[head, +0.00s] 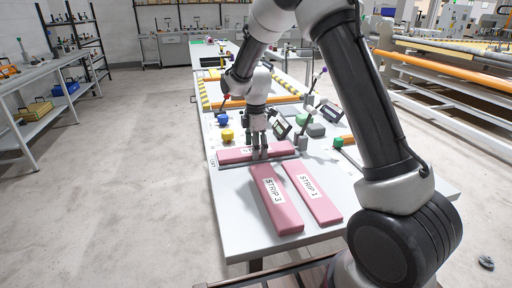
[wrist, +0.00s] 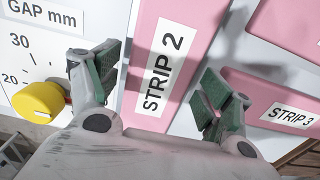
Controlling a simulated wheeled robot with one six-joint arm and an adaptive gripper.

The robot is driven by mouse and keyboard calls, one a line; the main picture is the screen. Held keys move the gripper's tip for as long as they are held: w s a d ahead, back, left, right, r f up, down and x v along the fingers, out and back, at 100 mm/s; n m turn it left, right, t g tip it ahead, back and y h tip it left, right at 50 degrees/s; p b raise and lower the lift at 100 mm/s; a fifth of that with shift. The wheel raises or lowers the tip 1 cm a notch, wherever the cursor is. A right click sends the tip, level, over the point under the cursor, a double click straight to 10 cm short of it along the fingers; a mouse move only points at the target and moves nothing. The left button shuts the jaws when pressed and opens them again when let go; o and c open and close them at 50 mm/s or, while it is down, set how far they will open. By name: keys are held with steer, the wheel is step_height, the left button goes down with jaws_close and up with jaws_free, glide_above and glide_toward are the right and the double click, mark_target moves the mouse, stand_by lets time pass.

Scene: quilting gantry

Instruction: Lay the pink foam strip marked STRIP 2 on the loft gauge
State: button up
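The pink foam strip marked STRIP 2 (head: 232,155) lies crosswise on the table, behind the other two strips. A thin grey edge with a small label, which looks like the loft gauge (head: 232,165), runs along its front; whether the strip rests on it I cannot tell. In the wrist view STRIP 2 (wrist: 150,105) lies between my fingers, its label clear. My gripper (head: 258,150) points down over the strip; in the wrist view my gripper (wrist: 160,85) is open, with one finger at each side of the strip and gaps showing.
The pink strip marked STRIP 3 (head: 274,205) and the one marked STRIP 1 (head: 316,198) lie in front, pointing towards me. A yellow knob (wrist: 38,102) sits on a GAP mm dial left of the strip. Blue and green items and small stands surround the far side.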

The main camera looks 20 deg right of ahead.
step_height(320, 180, up, 12)
steer(key=s+d+r+m+t, duration=0.1)
steer(key=s+d+r+m, duration=0.45)
steer(key=s+r, duration=0.25)
steer(key=s+d+m+t, duration=0.1)
steer(key=s+d+m, duration=0.2)
steer(key=s, duration=0.5)
steer(key=s+d+r+m+t, duration=0.1)
steer(key=s+d+m, duration=0.2)
steer(key=s, duration=0.6)
steer(key=s+d+m+t, duration=0.1)
steer(key=s+d+m, duration=0.2)
steer(key=s+m, duration=0.3)
steer(key=s, duration=0.3)
steer(key=shift+d+r, duration=0.2)
steer(key=shift+r, duration=0.1)
